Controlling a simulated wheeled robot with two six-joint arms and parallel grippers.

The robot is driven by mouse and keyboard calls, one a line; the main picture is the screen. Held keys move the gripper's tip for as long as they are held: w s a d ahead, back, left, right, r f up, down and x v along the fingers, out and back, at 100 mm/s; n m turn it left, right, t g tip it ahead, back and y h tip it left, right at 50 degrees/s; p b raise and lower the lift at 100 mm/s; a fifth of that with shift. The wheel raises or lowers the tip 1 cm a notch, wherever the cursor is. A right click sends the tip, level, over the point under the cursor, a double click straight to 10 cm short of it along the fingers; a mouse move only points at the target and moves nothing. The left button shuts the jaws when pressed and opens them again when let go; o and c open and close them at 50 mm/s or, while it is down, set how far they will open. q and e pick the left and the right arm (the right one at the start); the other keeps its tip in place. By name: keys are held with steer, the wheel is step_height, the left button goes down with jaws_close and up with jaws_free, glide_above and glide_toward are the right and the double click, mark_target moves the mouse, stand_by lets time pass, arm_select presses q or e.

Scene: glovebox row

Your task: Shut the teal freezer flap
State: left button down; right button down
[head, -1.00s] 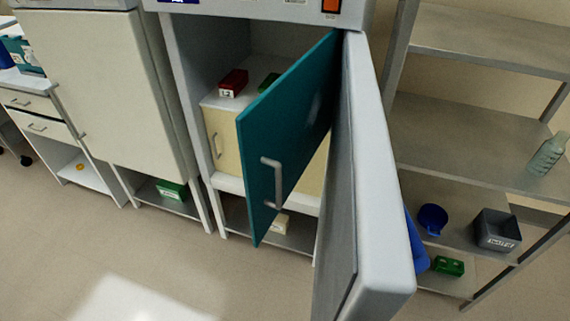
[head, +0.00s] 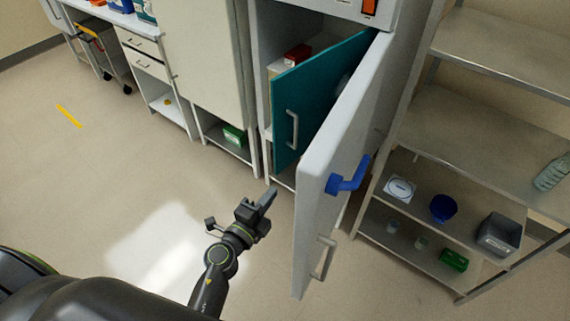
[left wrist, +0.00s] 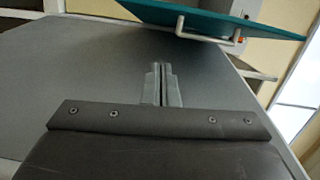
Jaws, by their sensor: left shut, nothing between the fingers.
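The teal freezer flap (head: 315,103) stands partly open inside the freezer cabinet in the head view, hinged on its right side, with a grey bar handle (head: 292,129). Its lower edge and handle also show at the top of the left wrist view (left wrist: 215,18). The grey outer door (head: 330,160) stands wide open in front of it. My left gripper (head: 262,200) is shut and empty, left of the outer door and below the flap, apart from the flap. In the left wrist view its closed fingers (left wrist: 162,85) appear against a grey panel. My right gripper is out of view.
A blue lever handle (head: 348,178) sticks out from the outer door's right face. A metal shelf rack (head: 480,130) with a blue bowl (head: 443,208) and a grey bin (head: 499,235) stands at right.

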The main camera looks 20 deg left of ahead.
arm_select(q)
step_height(320, 180, up, 3)
steer(key=m, duration=0.1)
glide_toward(289, 145)
steer(key=w+d, duration=0.3)
steer(key=d, duration=0.1)
steer(key=shift+w+a+f, duration=0.25)
steer(key=shift+w+a, duration=0.35)
steer(key=shift+a, duration=0.2)
steer(key=shift+w+a+f, duration=0.25)
steer(key=shift+w+a, duration=0.35)
steer(key=shift+a, duration=0.2)
